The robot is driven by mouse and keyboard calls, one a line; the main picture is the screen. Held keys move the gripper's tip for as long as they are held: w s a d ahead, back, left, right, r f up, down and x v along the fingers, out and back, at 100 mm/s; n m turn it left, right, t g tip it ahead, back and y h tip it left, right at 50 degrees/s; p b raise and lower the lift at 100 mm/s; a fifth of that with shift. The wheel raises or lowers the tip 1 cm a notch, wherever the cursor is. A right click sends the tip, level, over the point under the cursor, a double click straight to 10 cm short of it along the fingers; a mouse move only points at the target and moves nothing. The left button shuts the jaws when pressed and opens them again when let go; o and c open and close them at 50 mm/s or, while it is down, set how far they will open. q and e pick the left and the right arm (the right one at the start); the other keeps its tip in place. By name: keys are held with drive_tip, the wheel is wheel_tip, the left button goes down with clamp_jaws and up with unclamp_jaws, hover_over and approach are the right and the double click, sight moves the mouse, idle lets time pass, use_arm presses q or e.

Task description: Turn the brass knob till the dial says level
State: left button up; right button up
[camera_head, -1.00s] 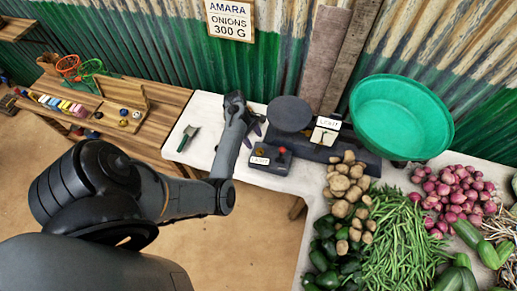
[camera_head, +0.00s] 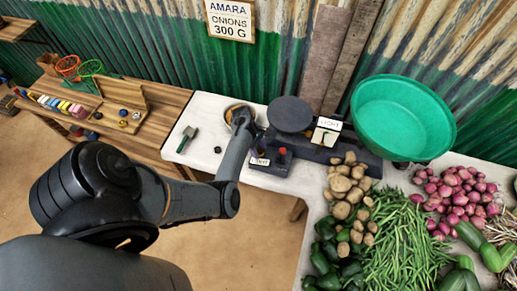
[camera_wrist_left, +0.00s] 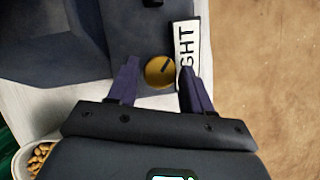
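The brass knob (camera_wrist_left: 160,72) shows in the left wrist view as a round disc with a dark slot, set on a dark housing beside a white label ending in "GHT" (camera_wrist_left: 187,55). My left gripper (camera_wrist_left: 158,80) is open, with one finger on each side of the knob and gaps showing between. In the head view my left gripper (camera_head: 257,142) is over the balance's front left box and largely hides the knob. The balance (camera_head: 290,116) has a round dark pan and a white dial card (camera_head: 327,130) reading "LIGHT". My right gripper is not in view.
A red-topped knob (camera_head: 282,151) stands right of the gripper. A bowl (camera_head: 236,106) is just behind it; a green-handled tool (camera_head: 187,138) and small dark object (camera_head: 217,149) lie left. A green basin (camera_head: 402,117) and potatoes (camera_head: 349,190) are to the right.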

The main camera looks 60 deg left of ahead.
use_arm(q)
drive_tip(key=c, duration=0.7)
